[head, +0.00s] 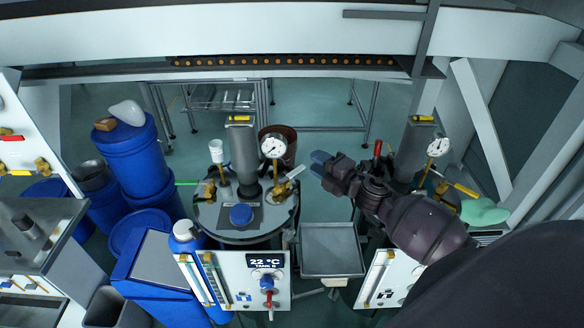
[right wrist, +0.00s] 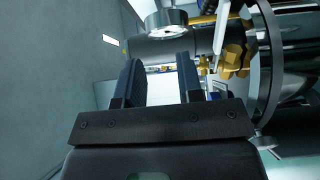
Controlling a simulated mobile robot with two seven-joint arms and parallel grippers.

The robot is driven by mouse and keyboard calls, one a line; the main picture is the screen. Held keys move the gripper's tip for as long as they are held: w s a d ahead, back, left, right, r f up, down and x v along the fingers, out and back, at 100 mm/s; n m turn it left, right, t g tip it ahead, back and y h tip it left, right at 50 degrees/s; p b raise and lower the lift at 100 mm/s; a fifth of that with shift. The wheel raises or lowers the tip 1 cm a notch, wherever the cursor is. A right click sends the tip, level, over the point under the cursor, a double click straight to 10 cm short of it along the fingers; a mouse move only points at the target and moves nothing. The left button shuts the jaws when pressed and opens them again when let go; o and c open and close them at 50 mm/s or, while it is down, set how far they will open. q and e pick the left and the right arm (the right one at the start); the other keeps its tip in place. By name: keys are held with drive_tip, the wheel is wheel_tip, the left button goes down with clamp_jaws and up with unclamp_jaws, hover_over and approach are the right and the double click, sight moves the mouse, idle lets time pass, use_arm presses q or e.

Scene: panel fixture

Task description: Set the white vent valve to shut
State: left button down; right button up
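A tank (head: 245,232) with a metal lid stands in the middle of the head view. A short white handle (head: 294,172) sits on the right side of its lid, beside the gauge post; it looks like the vent valve's lever. My right gripper (head: 320,163) is to the right of this handle, pointing left, with a gap between them. In the right wrist view the gripper (right wrist: 159,78) has its two dark blue fingers apart with nothing between them. A white lever (right wrist: 221,35) by brass fittings (right wrist: 235,60) shows right of the fingers. My left gripper is not in view.
A dial gauge (head: 273,146) and a grey cylinder (head: 243,155) rise from the lid. A grey tray (head: 331,249) is below my right gripper. A second gauge (head: 438,148) and red handle (head: 377,149) are farther right.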

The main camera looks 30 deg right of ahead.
drive_tip(key=b, duration=0.2)
approach(299, 172)
drive_tip(key=w, duration=0.3)
drive_tip(key=shift+a+f+x, duration=0.1)
drive_tip(key=shift+x, duration=1.85)
drive_tip(key=shift+a+f+x, duration=0.1)
drive_tip(key=shift+a+x, duration=0.05)
drive_tip(key=shift+x, duration=1.75)
drive_tip(key=shift+s, duration=0.1)
drive_tip(key=shift+c, duration=0.6)
clamp_jaws()
